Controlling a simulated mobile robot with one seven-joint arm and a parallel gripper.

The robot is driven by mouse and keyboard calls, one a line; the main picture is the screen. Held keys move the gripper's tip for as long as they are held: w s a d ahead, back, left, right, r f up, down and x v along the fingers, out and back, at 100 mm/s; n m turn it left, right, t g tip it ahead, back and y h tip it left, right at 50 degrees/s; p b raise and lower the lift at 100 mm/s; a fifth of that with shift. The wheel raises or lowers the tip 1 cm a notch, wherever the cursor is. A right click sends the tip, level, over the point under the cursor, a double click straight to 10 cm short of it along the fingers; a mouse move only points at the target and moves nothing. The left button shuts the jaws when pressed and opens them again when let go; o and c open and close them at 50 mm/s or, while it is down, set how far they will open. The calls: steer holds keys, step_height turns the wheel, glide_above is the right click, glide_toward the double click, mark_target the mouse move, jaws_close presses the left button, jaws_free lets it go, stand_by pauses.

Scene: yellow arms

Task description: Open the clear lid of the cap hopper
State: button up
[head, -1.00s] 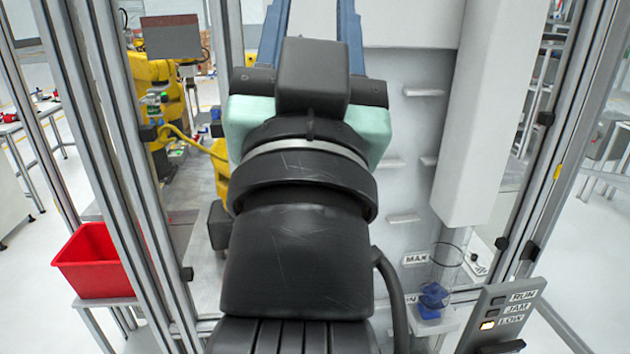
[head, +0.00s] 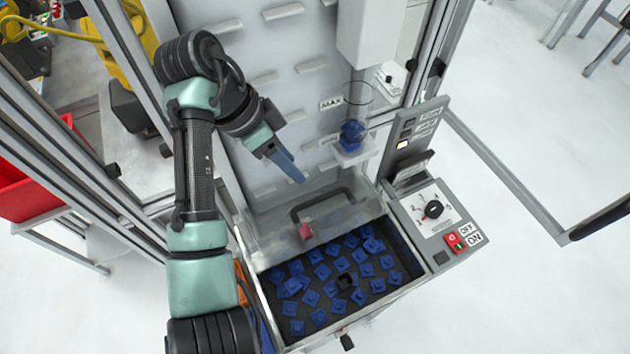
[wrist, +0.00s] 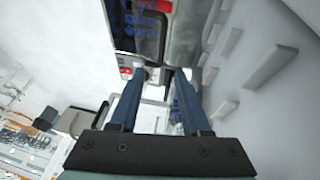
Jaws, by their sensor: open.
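The cap hopper (head: 405,290) is a grey box with a dark inside holding many blue caps (head: 340,268). Its clear lid (head: 345,225) is hard to make out; a see-through panel shows at the back of the hopper, near a dark arched handle (head: 322,192) and a small red part (head: 305,230). I cannot tell the lid's exact angle. My gripper (head: 292,170), with blue fingers, is above and behind the handle, apart from it. In the wrist view my gripper (wrist: 155,78) is open and empty, with the hopper (wrist: 183,35) beyond its fingertips.
A control panel with a black knob (head: 433,209) and a red switch (head: 454,242) stands right of the hopper. A clear tube (head: 357,105) with blue caps is on the back wall. Frame posts (head: 75,165) and a red bin (head: 40,190) are at left.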

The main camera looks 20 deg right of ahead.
mark_target(322, 197)
steer(key=b+x, duration=0.3)
steer(key=x, duration=0.7)
steer(key=shift+d+f+p, duration=0.15)
steer(key=shift+f+p, duration=0.15)
steer(key=shift+f, duration=0.05)
steer(key=shift+d+f, duration=0.2)
steer(key=shift+f, duration=0.5)
jaws_close()
steer(key=shift+r, duration=0.1)
